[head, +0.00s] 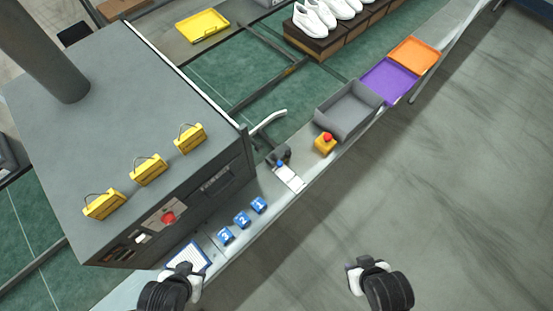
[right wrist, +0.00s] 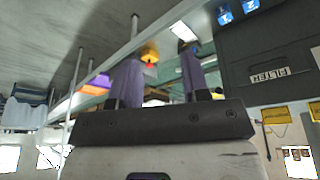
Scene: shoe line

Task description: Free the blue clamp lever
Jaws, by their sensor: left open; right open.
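A small dark clamp (head: 283,153) stands on the grey ledge (head: 262,185) beside the machine. A small blue part (head: 280,163), which looks like its lever, shows at its front, next to a white plate (head: 290,178). The lever's exact position is too small to tell. My left gripper (head: 185,270) is open at the lower left, over a blue-edged sheet and well apart from the clamp. My right gripper (head: 366,263) is open and empty over the floor, right of the ledge and apart from the clamp. Its two spread fingers show in the right wrist view (right wrist: 160,80).
Blue numbered blocks (head: 242,219) stand on the ledge between my left gripper and the clamp. A yellow box with a red button (head: 325,143), a grey bin (head: 349,110), and purple (head: 389,81) and orange (head: 413,55) trays lie beyond. The grey machine (head: 130,130) rises at left.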

